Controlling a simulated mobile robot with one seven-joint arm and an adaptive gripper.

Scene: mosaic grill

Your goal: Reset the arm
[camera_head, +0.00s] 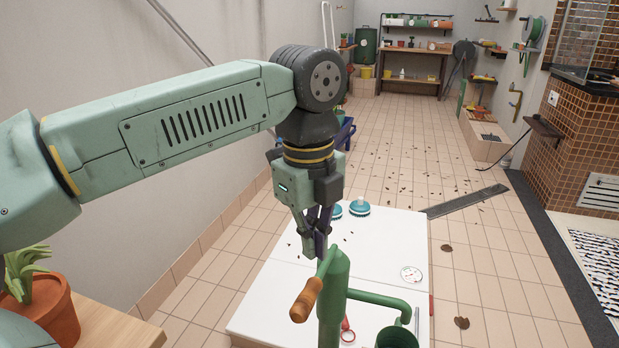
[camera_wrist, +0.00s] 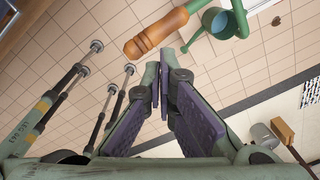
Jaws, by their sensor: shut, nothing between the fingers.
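My green arm reaches in from the left in the head view and bends down at the wrist. My gripper (camera_head: 317,250) hangs over the white table (camera_head: 265,300), right behind the upper end of a green hand pump. In the wrist view my gripper (camera_wrist: 160,75) has its purple-padded fingers brought together with nothing between them. The green pump (camera_head: 335,290) has a wooden handle (camera_head: 306,300) pointing down and left. The handle also shows in the wrist view (camera_wrist: 155,32), just beyond the fingertips. I cannot tell whether they touch.
Two teal-topped round items (camera_head: 359,207) and a white dial (camera_head: 411,273) lie on the table. A potted plant (camera_head: 45,310) stands at lower left. A tiled brick grill (camera_head: 570,140) is at the right. Tiled floor with scattered leaves lies open behind the table.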

